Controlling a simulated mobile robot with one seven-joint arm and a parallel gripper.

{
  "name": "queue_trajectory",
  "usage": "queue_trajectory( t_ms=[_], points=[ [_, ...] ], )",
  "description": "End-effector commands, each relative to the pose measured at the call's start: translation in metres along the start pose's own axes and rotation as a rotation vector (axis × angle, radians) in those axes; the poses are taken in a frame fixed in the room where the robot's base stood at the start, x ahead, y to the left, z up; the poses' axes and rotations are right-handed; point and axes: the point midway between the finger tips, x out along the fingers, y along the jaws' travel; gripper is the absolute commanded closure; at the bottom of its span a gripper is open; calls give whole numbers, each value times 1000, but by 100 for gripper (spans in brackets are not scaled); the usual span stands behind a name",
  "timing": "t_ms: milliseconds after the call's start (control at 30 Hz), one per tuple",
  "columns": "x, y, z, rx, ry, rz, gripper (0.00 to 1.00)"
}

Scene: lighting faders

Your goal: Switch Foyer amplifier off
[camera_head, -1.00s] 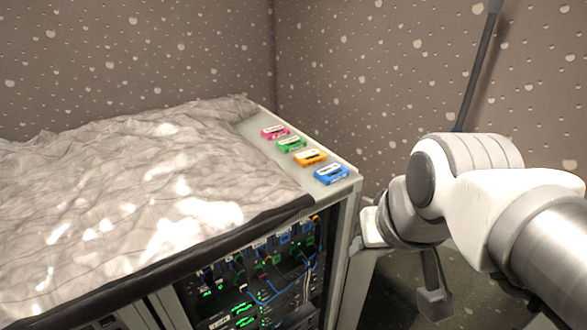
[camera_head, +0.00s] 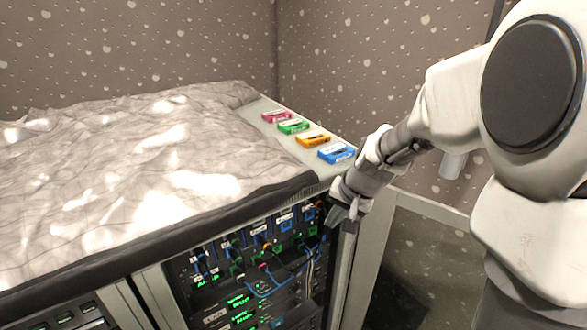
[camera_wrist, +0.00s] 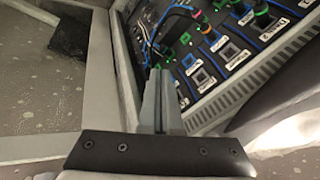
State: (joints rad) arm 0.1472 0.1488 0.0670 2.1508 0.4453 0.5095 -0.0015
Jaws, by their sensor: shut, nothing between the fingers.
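The equipment rack (camera_head: 212,318) stands open-fronted under the covered top, with green lit displays, cables and a row of labelled blue-framed parts along its upper edge. In the wrist view several blue-framed square switches (camera_wrist: 205,75) with small white labels show at the right. The labels are too small or tilted to read, so I cannot tell which switch is the Foyer amplifier's. My gripper (camera_head: 338,213) is at the rack's upper right front corner. In the wrist view its fingers (camera_wrist: 164,75) are together and empty, beside the rack panel; I cannot tell whether they touch anything.
Pink (camera_head: 276,117), green (camera_head: 293,126), orange (camera_head: 312,138) and blue (camera_head: 336,152) cassette-like items lie on the strip beside a crumpled grey cover (camera_head: 90,170). A pale frame (camera_head: 425,208) and open floor are right of the rack.

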Motion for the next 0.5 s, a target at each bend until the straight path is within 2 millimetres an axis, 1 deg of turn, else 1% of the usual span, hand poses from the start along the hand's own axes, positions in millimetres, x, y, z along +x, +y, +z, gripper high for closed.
queue_trajectory(
  t_ms=[33, 267, 300, 467, 500],
  points=[
    [25, 7, -2, 31, -9, 0, 100],
    [109, 31, -15, 170, -28, -1, 100],
    [124, 36, -17, 195, -29, 1, 100],
    [185, 60, -18, 298, -39, 12, 100],
    [200, 66, -18, 324, -41, 16, 100]
  ],
)
